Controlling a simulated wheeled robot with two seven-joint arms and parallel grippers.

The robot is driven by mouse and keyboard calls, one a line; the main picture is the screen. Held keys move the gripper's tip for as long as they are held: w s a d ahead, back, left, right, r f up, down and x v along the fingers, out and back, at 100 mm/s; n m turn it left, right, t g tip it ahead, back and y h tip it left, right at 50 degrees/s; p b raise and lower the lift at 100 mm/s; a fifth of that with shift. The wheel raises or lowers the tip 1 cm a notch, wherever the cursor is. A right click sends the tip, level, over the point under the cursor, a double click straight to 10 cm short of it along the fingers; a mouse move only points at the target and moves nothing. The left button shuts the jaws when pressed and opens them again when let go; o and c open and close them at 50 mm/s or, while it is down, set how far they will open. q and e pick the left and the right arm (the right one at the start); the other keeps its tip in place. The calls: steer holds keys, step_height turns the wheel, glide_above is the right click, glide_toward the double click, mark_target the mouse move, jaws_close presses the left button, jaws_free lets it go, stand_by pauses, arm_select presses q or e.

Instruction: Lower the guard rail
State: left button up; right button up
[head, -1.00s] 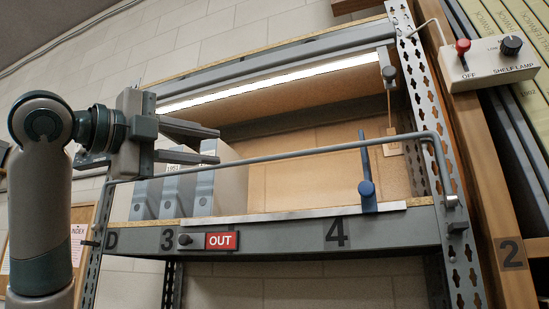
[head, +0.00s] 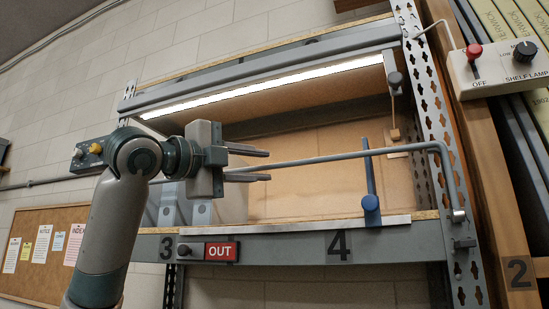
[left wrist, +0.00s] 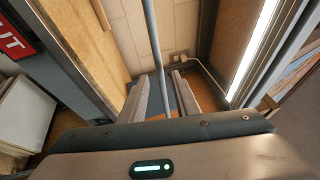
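The guard rail (head: 320,158) is a thin grey bar across the front of the shelf bay, standing above the shelf edge. Its right end bends down to the right upright; its left part is hidden behind my left gripper. My left gripper (head: 268,165) is open, its fingers pointing right, one above and one below the rail in the head view. In the left wrist view the rail (left wrist: 153,40) runs between the two spread fingers (left wrist: 163,95). I cannot tell whether they touch it. My right gripper is in neither view.
Grey boxes stand in the left of the bay. A red OUT sign (head: 221,251) is on the edge. A shelf lamp box (head: 500,68) and slotted upright (head: 440,130) are at right.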

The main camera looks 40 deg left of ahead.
mark_target(272, 166)
arm_select(q)
steer(key=p+x, duration=0.1)
steer(key=x, duration=0.4)
steer(key=shift+p, duration=0.35)
jaws_close()
